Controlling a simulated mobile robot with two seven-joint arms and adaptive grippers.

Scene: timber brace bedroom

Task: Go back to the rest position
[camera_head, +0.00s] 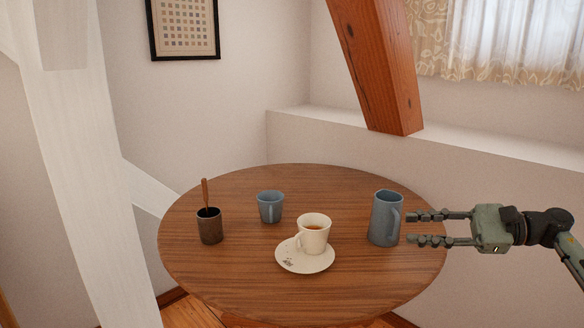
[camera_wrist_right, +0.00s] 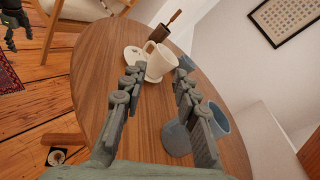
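My right gripper (camera_head: 410,228) is open and empty at the right side of the round table (camera_head: 350,290), its fingers pointing left. Its two fingers (camera_wrist_right: 158,82) stand apart in the wrist view. The blue-grey jug (camera_head: 383,220) stands upright just left of the fingertips, its handle towards them. In the wrist view the jug (camera_wrist_right: 176,139) is partly hidden behind the right-hand finger. I cannot tell whether they touch. A grey-green part (camera_wrist_right: 14,18) at the wrist view's upper left looks like my left gripper, too small to read.
A cream cup (camera_head: 312,234) with a brown drink stands on a saucer (camera_head: 303,262). A blue mug (camera_head: 270,208) and a dark cup (camera_head: 210,229) with a wooden stick stand left of it. A timber brace (camera_head: 380,70) slants behind; the table's front is clear.

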